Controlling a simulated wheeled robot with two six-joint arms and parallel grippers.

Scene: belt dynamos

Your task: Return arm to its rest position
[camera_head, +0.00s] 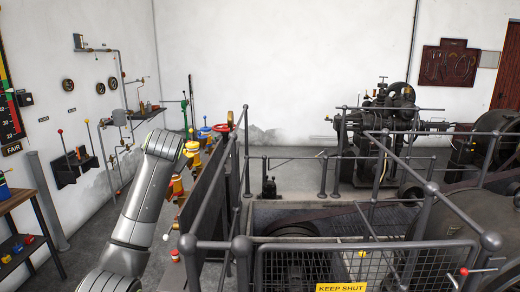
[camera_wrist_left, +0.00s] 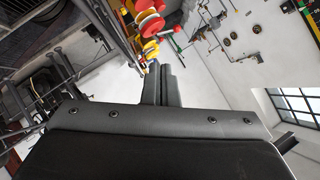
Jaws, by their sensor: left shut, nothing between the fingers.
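My left arm (camera_head: 140,205) rises from the bottom left in the head view and bends near its top. Its gripper cannot be made out clearly there. In the left wrist view the left gripper (camera_wrist_left: 160,70) has its two dark fingers together with nothing between them. Beyond the fingertips are red and yellow fittings (camera_wrist_left: 148,24), apart from or behind the fingers; the exact gap cannot be judged. My right gripper is in neither view.
Yellow and red valve-like fittings (camera_head: 178,187) stand just right of my arm, beside a dark panel (camera_head: 203,200). Grey railings (camera_head: 330,243) with a "KEEP SHUT" sign (camera_head: 341,287) enclose a pit. A wooden table (camera_head: 38,220) stands at the left. Wall levers (camera_head: 75,165) are behind it.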

